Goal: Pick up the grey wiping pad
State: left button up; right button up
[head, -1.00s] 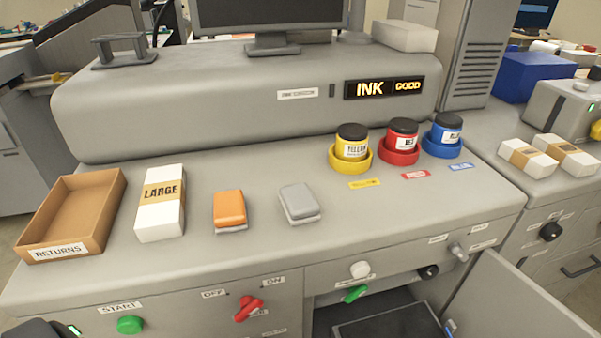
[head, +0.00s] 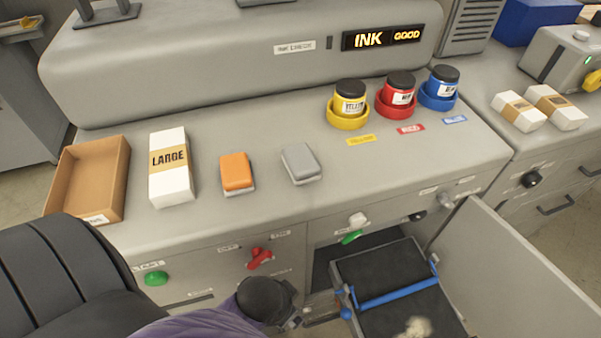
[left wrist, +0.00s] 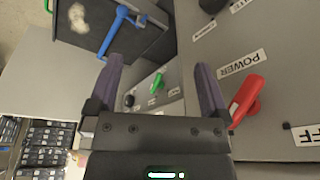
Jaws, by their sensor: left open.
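The grey wiping pad (head: 301,163) lies flat on the machine's top, right of the orange pad (head: 237,172). My left arm comes in from the lower left of the head view, low in front of the machine's front panel. In the left wrist view my left gripper (left wrist: 158,78) is open and empty, its two dark fingers apart before the panel near the red handle (left wrist: 246,99). The grey pad is not in the left wrist view. My right gripper is not in view.
The white LARGE box (head: 171,168) and brown returns tray (head: 122,170) stand left of the pads. Yellow (head: 349,106), red (head: 396,95) and blue (head: 439,89) ink pots stand right. Below, an open door (head: 520,270) and a dark tray with a blue bar (head: 398,292) jut out.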

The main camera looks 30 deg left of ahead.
pick_arm(q)
jog(key=w+d+r+m+h+p, duration=0.1)
jog(key=w+r+m, duration=0.1)
jog(key=r, duration=0.4)
jog(key=w+d+r+m+p, duration=0.1)
jog(key=r+m+p, duration=0.1)
jog(key=r, duration=0.4)
jog(key=w+r+m, duration=0.1)
jog(key=w+m, duration=0.3)
jog(key=w+a+r+m, duration=0.1)
jog(key=w+r+m, duration=0.1)
jog(key=w+m, duration=0.2)
jog(key=w+a+r+m+y, duration=0.1)
jog(key=w+m, duration=0.4)
jog(key=m, duration=0.1)
jog(key=shift+a+r+g+b, duration=0.2)
jog(key=shift+r+g+b, duration=0.15)
jog(key=shift+r+g, duration=0.05)
notch_tip(320, 180, up, 8)
jog(key=m+g+y, duration=0.1)
jog(key=m+y, duration=0.1)
jog(key=m, duration=0.3)
send_over(301, 157)
jog(key=shift+s+d+f, duration=0.1)
jog(key=shift+s+d, duration=0.15)
jog(key=f, duration=0.9)
jog(key=shift+w+a+b, duration=0.2)
jog(key=shift+a+b, duration=0.1)
jog(key=shift+b, duration=0.1)
jog(key=shift+f, duration=0.2)
